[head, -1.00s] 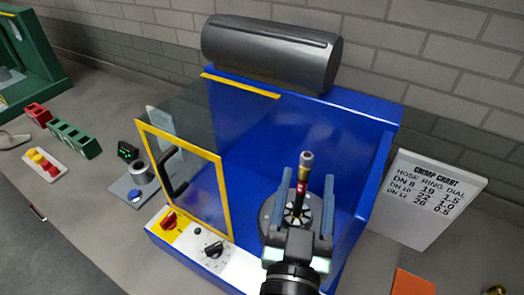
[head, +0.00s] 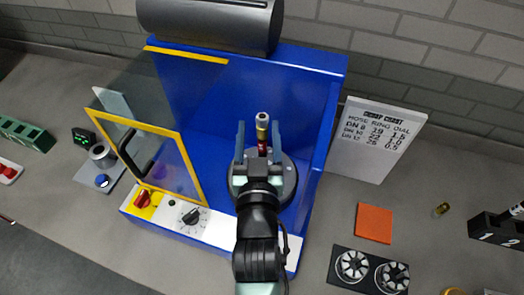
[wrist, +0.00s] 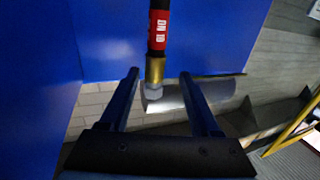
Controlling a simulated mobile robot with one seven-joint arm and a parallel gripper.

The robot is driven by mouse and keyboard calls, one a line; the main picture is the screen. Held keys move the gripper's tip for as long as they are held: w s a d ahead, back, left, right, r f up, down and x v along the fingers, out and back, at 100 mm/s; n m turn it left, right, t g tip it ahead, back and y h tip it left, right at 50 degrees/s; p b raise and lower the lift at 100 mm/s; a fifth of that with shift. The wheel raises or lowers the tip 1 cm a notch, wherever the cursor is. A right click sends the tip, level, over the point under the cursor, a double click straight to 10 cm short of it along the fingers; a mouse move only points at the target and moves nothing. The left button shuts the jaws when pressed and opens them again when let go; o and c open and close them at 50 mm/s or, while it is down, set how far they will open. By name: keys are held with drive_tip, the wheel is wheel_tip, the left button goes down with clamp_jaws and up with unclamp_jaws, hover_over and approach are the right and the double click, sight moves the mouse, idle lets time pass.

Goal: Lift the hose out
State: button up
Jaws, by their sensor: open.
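The hose (head: 262,145) stands upright in the blue crimping machine (head: 310,120). It is dark with a red band and a brass and silver fitting at its top. In the wrist view the hose (wrist: 158,35) carries a red "DN 10" label, and its fitting lies between my finger tips. My gripper (head: 258,130) is open, with one finger on each side of the hose. The wrist view shows gaps between the fingers (wrist: 159,76) and the fitting. The hose's lower end and the die head's centre are hidden behind my gripper; the grey round die head (head: 288,180) shows around it.
The yellow-framed clear door (head: 188,165) stands open at the left. A control panel (head: 222,222) with a red switch and black dial is in front. A grey cylinder (head: 215,22) tops the machine. A chart (head: 375,140), orange pad (head: 374,223) and die rack (head: 345,285) are right.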

drive_tip(key=w, duration=0.1)
drive_tip(key=w+p, duration=0.2)
drive_tip(key=shift+w+d, duration=0.35)
drive_tip(key=shift+w, duration=0.05)
drive_tip(key=shift+w+f, duration=0.1)
drive_tip(key=shift+w, duration=0.45)
clamp_jaws()
idle(0.7)
